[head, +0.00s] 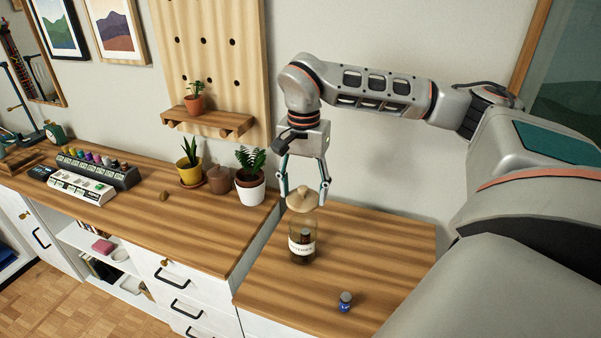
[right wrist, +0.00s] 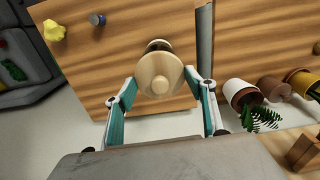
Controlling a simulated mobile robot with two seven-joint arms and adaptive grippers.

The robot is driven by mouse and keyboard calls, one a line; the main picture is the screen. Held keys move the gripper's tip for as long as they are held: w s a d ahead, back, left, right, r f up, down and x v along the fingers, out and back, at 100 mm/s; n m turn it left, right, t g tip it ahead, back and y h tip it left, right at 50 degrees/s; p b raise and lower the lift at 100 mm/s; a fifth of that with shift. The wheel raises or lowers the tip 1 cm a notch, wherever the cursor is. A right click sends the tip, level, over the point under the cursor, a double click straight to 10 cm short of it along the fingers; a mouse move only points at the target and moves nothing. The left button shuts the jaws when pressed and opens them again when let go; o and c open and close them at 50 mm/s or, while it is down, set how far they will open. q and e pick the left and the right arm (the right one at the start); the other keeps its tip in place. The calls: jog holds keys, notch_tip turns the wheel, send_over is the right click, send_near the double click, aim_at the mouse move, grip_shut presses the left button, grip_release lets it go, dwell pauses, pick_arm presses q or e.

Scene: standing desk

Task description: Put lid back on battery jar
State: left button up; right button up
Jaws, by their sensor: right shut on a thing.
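The wooden lid (head: 301,198) has a round knob on top and is held between the fingers of my right gripper (head: 304,190). The clear glass battery jar (head: 302,246), with a white label and dark contents, stands upright on the desk directly below. In the head view the lid looks at the jar's mouth; I cannot tell whether it touches. In the right wrist view the lid (right wrist: 160,76) covers most of the jar (right wrist: 158,45), and the fingers (right wrist: 161,84) flank the lid. My left gripper is not in view.
A small blue battery-like cylinder (head: 345,301) stands near the desk's front; a yellow crumpled thing (right wrist: 54,30) lies near it in the right wrist view. Potted plants (head: 250,178) stand on the higher counter to the left.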

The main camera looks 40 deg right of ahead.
jog(key=shift+s+a+f, duration=0.1)
jog(key=shift+s, duration=0.05)
jog(key=shift+f+b, duration=0.35)
jog(key=shift+f, duration=2.75)
jog(key=shift+f+p, duration=0.15)
jog(key=shift+p, duration=0.15)
jog(key=o, duration=1.1)
jog(key=shift+o, duration=0.2)
jog(key=o, duration=0.5)
